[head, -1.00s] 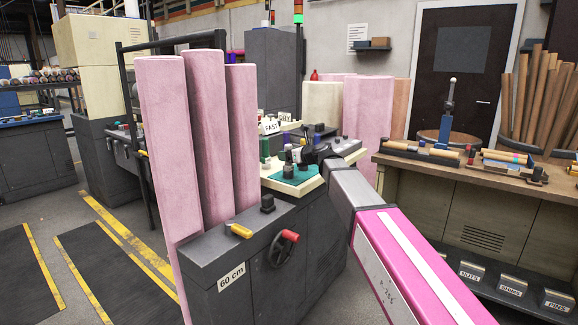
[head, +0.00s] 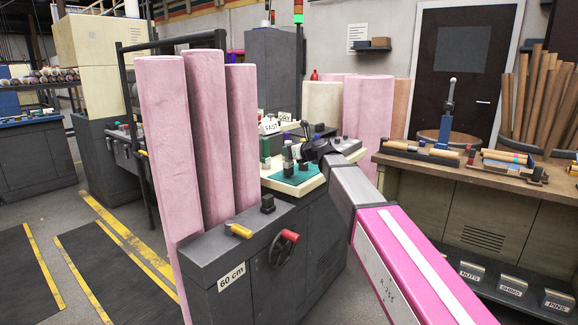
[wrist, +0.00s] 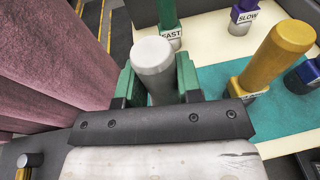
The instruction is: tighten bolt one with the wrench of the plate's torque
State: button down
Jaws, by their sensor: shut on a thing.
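In the wrist view my gripper (wrist: 158,84) has its green-padded fingers closed on a grey upright handle (wrist: 154,56) with a pale round top. Its lower end is hidden behind the gripper, so I cannot tell whether it stands free or is lifted. In the head view my gripper (head: 298,151) is over the cream machine top. I cannot make out bolt one or a torque plate.
Tall pink rolls (head: 208,140) stand close left of the gripper. A teal mat (head: 290,176) lies on the machine top. The grey machine carries a 60 cm label (head: 231,277) and a handwheel (head: 284,248). A workbench (head: 480,180) stands to the right.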

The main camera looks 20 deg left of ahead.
jog(key=shift+r, duration=3.8)
